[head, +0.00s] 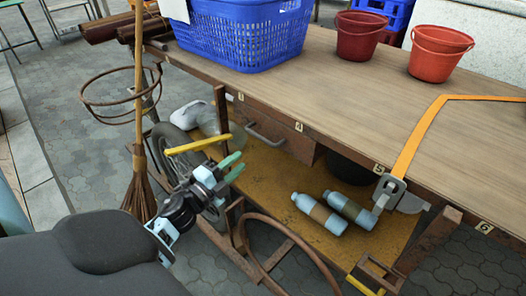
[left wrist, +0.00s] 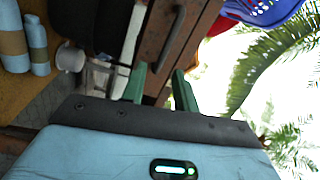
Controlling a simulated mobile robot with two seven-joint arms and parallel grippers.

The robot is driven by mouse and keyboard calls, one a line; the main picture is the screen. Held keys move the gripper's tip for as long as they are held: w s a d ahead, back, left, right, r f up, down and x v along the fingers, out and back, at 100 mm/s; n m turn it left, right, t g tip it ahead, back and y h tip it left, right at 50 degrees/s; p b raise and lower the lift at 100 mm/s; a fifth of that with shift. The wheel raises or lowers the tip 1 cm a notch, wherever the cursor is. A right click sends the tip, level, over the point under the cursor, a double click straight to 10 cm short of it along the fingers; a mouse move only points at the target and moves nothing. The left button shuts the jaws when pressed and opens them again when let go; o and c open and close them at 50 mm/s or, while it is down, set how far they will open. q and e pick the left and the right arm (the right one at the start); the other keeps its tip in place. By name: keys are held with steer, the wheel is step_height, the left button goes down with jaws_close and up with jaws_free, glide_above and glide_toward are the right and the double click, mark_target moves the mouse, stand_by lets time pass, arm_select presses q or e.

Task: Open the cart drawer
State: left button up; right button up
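The cart (head: 340,95) has a wooden top, with a brown drawer (head: 292,143) under its near edge. The drawer front looks flush with the frame, so it appears shut. A grey bar handle (head: 264,138) is on the drawer front; the handle also shows in the left wrist view (left wrist: 172,36), beyond the fingertips. My left gripper (head: 238,166) has green fingers, spread apart and empty. It is below and left of the handle in the head view, apart from it. In the left wrist view, my left gripper (left wrist: 158,76) points toward the drawer front. My right gripper is not in view.
A blue basket (head: 240,35) and two red buckets (head: 360,35) (head: 440,52) stand on the top. An orange strap (head: 425,125) crosses it. Bottles (head: 320,213) lie on the lower shelf (head: 285,185). A broom (head: 139,120), a rusty hoop (head: 110,100) and a wheel (head: 172,152) are at left.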

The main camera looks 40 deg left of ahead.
mark_target(258, 136)
arm_select(q)
steer(key=w, duration=0.1)
steer(key=w+a+m+b, duration=0.1)
steer(key=w+m+t+b, duration=0.1)
steer(key=shift+w+a+r, duration=0.3)
steer(key=shift+a+r, duration=0.05)
steer(key=shift+r, duration=0.05)
steer(key=w, duration=0.2)
steer(key=w+r, duration=0.1)
steer(key=w, duration=0.2)
steer(key=w+b, duration=0.1)
steer(key=w, duration=0.1)
steer(key=shift+w+d+r, duration=0.15)
steer(key=shift+w+d, duration=0.05)
steer(key=shift+d, duration=0.1)
jaws_close()
